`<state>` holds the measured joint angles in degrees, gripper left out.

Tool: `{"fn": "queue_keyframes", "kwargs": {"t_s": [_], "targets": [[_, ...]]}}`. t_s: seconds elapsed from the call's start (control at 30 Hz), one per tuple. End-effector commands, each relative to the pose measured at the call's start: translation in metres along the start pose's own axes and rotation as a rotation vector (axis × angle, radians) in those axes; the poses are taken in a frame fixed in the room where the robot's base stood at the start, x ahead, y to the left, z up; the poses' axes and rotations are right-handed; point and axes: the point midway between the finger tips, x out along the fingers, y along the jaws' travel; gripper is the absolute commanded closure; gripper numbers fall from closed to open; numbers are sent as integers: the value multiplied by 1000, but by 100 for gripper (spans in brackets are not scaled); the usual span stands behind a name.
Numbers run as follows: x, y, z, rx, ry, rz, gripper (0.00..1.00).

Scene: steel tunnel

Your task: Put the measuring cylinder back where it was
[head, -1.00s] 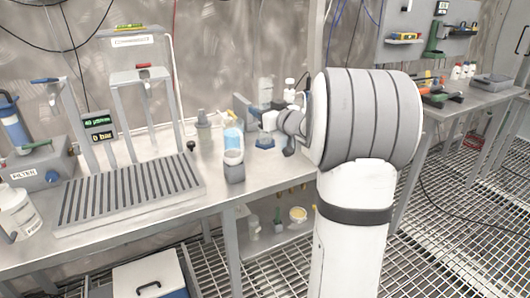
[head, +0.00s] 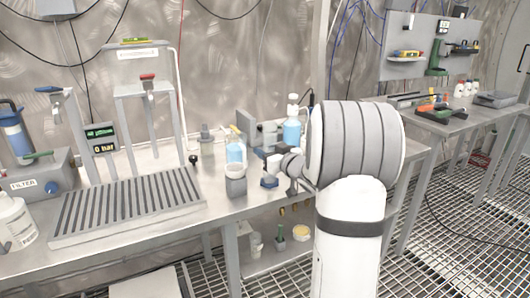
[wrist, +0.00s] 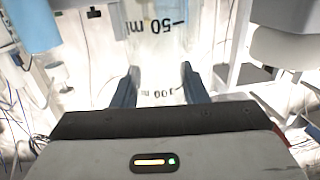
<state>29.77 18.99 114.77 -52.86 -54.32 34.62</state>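The clear measuring cylinder (wrist: 165,45), with printed marks including "50 ml", stands between my two dark blue fingers in the wrist view. My gripper (wrist: 159,75) is closed against both sides of it. In the head view my gripper (head: 277,164) is at the front part of the bench, right of a grey block with a white cup. A small blue foot (head: 269,183), apparently the cylinder's base, shows just below the gripper. The clear tube is hard to make out there, and whether the foot touches the bench I cannot tell.
A grey block with a white cup (head: 235,180) stands close left of the gripper. A bottle with blue liquid (head: 236,153) is behind it, another blue bottle (head: 292,132) behind the gripper. A slatted grey rack (head: 125,207) fills the bench's left. The bench's front edge is near.

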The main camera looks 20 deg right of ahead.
Motion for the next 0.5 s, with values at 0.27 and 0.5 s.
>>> {"fn": "queue_keyframes", "kwargs": {"t_s": [0.27, 0.5], "targets": [[0, 0, 0, 0, -1, 1, 39], [0, 1, -2, 0, 0, 1, 39]]}}
